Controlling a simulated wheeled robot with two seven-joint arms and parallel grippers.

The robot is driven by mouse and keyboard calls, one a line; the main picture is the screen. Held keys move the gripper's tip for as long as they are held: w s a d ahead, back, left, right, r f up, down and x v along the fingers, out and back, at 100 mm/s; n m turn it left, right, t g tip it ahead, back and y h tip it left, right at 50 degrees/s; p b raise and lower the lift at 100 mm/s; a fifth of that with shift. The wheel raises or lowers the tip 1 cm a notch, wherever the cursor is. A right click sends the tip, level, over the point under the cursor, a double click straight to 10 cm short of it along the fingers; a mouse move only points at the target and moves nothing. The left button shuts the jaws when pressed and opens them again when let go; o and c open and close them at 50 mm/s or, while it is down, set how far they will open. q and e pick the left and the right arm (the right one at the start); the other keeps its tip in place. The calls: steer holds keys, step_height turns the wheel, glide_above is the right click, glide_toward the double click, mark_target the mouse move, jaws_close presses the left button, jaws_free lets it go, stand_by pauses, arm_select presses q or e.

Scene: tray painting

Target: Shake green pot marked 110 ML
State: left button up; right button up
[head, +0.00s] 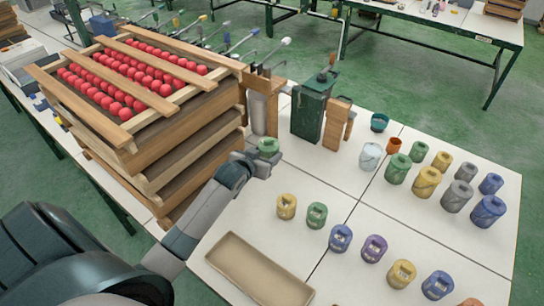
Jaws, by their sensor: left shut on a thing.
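My left gripper (256,163) reaches in from the left and is shut on a small green pot (268,147). The pot is held near the right side of the stacked wooden trays, and its light green top shows. Any marking on it is too small to read. Another green pot (316,214) stands in the front row on the table, to the right of my gripper. My right gripper is not in view.
Stacked wooden trays (185,140) with red balls stand left. A beige tray (222,262) lies in front. Several coloured pots, such as a purple one (374,248), and larger cans, such as a green one (398,168), stand right. A dark green box (308,117) stands behind.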

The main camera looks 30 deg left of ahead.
arm_select(q)
steer(key=a, duration=0.4)
steer(key=shift+a, duration=0.35)
steer(key=shift+d+r, duration=0.1)
steer(key=shift+d, duration=1.75)
